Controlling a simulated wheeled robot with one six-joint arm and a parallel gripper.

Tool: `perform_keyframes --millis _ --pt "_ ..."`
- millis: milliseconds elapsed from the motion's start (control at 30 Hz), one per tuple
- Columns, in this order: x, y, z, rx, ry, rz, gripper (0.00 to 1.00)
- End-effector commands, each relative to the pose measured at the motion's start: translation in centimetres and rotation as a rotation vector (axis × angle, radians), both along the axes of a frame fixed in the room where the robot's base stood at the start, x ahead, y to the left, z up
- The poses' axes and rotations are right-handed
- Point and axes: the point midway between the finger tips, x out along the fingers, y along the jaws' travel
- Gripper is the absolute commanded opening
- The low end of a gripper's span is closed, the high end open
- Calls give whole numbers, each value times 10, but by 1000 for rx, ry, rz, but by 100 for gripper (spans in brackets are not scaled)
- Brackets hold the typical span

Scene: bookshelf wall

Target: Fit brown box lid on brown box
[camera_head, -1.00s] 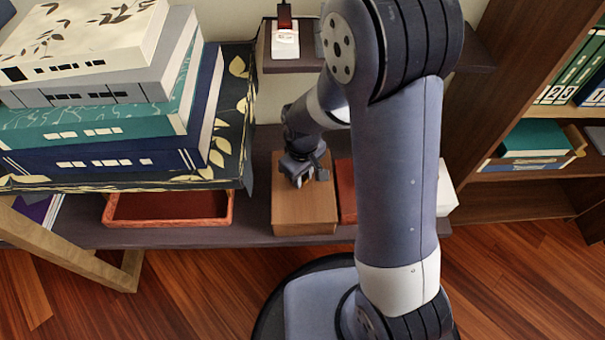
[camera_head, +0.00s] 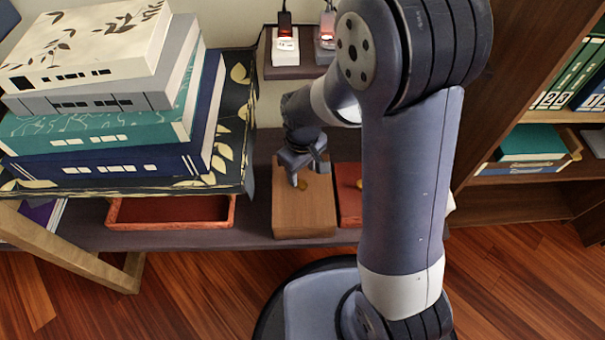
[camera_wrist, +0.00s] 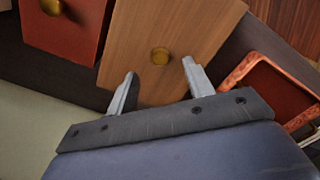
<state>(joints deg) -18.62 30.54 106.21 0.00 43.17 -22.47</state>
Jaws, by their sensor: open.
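The brown box (camera_head: 304,213) stands on the low dark shelf, and its wooden lid (camera_wrist: 175,40) with a round brass knob (camera_wrist: 160,56) covers its top. I cannot tell from these views whether the lid is fully seated. My gripper (camera_head: 308,170) is over the far part of the lid in the head view. In the wrist view, my gripper (camera_wrist: 160,80) is open and empty, with its two fingers apart on either side of the knob's line and the knob beyond the fingertips, clear of both.
A red box (camera_head: 348,195) with a brass knob stands close on the right of the brown box. An orange-red tray (camera_head: 170,222) lies to the left. Stacked boxes (camera_head: 110,110) rise at the left, and a small upper shelf (camera_head: 290,72) is behind.

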Motion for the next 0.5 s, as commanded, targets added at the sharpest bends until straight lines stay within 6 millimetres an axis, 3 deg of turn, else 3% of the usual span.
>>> perform_keyframes --millis 33,200,500 --pt "0 0 16 1 -3 0 49" --pt "0 0 45 1 -2 0 49" --pt "0 0 60 -1 1 0 49"
